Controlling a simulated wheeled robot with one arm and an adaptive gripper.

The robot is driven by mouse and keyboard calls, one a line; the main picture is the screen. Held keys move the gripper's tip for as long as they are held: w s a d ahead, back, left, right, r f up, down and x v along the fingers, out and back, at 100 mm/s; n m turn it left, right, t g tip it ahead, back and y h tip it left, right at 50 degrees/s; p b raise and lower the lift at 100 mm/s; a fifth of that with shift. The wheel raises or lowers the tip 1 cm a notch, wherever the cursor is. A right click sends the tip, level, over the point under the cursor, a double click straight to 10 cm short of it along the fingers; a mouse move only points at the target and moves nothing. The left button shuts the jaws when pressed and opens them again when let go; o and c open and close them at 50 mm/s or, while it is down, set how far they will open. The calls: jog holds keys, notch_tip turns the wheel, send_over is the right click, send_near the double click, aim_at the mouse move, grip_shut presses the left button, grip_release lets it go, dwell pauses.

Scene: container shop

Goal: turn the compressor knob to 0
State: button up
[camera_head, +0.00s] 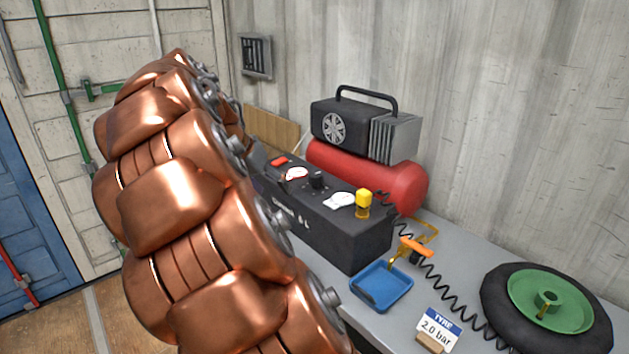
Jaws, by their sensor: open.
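The compressor has a long black control box (335,228) on the grey bench. A small black knob (317,180) stands on the box's top between two white round gauges (341,200). Which number the knob points to is too small to read. Behind the box lie a red tank (395,188) and a black motor unit with a handle (352,125). My copper-coloured arm fills the left and middle of the view and covers the near left part of the box. My gripper is not in view.
A red switch (279,161) and a yellow knob (364,198) also sit on the box. A blue tray (381,287), an orange-handled hose tool (415,246), a coiled hose, a "TYRE 2.0 bar" sign (438,328) and a green-hubbed wheel (500,318) occupy the bench's right.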

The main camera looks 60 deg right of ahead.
jog(key=w+d+m+h+b, duration=0.1)
jog(key=w+d+m+h, duration=0.2)
jog(key=d, duration=0.7)
jog(key=m+b, duration=0.2)
jog(key=m, duration=0.1)
send_near(315, 174)
jog(key=shift+d+f+g, duration=0.4)
jog(key=shift+d+f, duration=0.4)
jog(key=shift+f, duration=0.05)
jog(key=shift+p+x, duration=0.7)
jog(key=shift+x, duration=3.25)
jog(key=c, duration=1.2)
jog(key=shift+o, duration=0.2)
jog(key=shift+f, duration=0.1)
